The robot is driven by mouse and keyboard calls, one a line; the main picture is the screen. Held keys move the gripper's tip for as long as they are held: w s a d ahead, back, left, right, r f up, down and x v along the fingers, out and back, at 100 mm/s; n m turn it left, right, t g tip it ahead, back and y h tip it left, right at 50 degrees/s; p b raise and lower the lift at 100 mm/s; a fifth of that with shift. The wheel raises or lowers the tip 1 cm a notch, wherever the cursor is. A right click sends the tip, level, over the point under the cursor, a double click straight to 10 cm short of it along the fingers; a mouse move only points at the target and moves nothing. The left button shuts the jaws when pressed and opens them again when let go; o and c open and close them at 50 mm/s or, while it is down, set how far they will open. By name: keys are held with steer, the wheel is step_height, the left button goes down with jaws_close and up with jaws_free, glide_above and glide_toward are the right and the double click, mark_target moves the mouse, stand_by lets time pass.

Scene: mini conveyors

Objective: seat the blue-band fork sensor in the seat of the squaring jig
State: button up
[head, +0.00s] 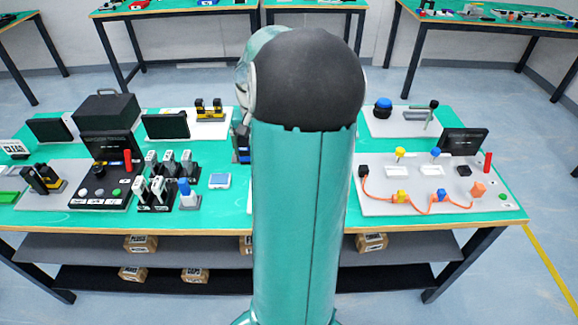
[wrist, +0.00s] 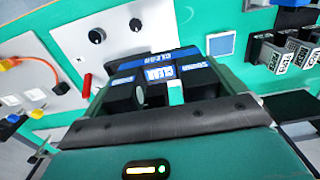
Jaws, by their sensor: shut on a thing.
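My gripper (wrist: 164,96) is at the lower middle of the wrist view, shut on a dark block with blue, white-lettered bands (wrist: 160,72), which looks like the blue-band fork sensor. The block and the dark fingers overlap, so their exact edges are hard to tell. In the head view my arm covers the middle of the bench, and a small dark and blue part (head: 241,142) shows at its left edge. I cannot pick out the squaring jig or its seat with certainty. Whether the held block touches anything below is hidden.
A rack of dark, white-labelled parts (head: 152,190) stands left of my arm, beside a pale blue square (head: 220,181). A white board (head: 385,207) with orange cable lies to the right. In the wrist view a white panel with black knobs (wrist: 97,36) and a red stick (wrist: 87,85) are near.

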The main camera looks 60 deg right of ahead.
steer(key=shift+s+d+f, duration=0.95)
steer(key=shift+d+f, duration=0.5)
steer(key=shift+f, duration=0.45)
steer(key=shift+s+d+f, duration=1)
steer(key=shift+d+f, duration=0.5)
steer(key=shift+f, duration=0.45)
steer(key=shift+s+d+f, duration=0.95)
steer(key=shift+d+f, duration=0.5)
steer(key=shift+f, duration=0.45)
steer(key=shift+f, duration=0.1)
steer(key=o, duration=0.7)
steer(key=shift+f, duration=0.1)
steer(key=shift+o, duration=0.3)
step_height(320, 180, up, 12)
steer(key=shift+r, duration=0.2)
